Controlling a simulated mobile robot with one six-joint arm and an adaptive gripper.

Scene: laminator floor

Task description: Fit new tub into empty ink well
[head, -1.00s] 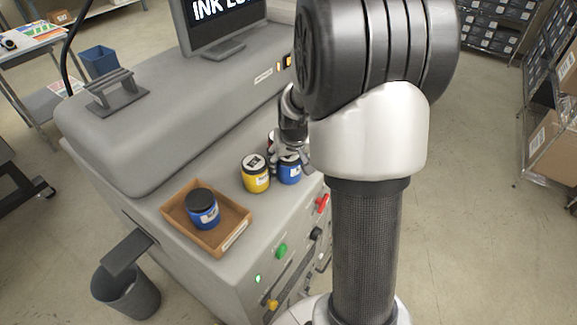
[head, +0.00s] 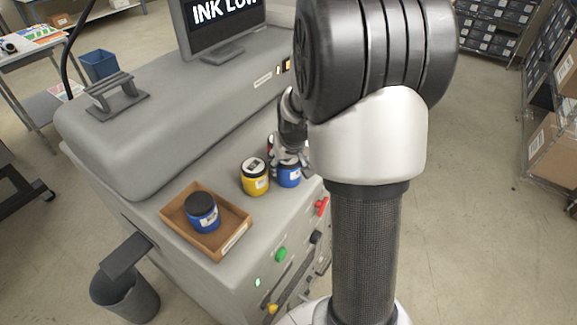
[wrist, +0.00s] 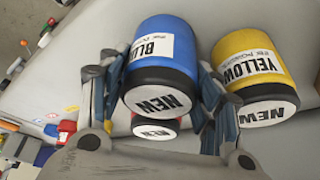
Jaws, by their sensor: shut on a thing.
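A blue tub (head: 289,177) with a black lid marked NEW is at the machine top's right edge; the wrist view shows its BLUE label (wrist: 158,46). My gripper (head: 291,160) is shut on it, one finger on each side in the wrist view (wrist: 160,75). A yellow tub (head: 255,180), also marked NEW (wrist: 250,62), stands close beside it. A red tub (wrist: 155,126) marked NEW is mostly hidden behind the blue one and the gripper. Another blue tub (head: 202,214) sits in a cardboard tray (head: 240,218). No empty ink well is clearly visible.
The grey machine (head: 130,150) has a monitor (head: 224,22) reading INK LOW. Green (head: 281,255) and red (head: 321,207) controls are on its front. A bin (head: 128,296) stands below. Shelving (head: 550,125) is at the right, with open floor before it.

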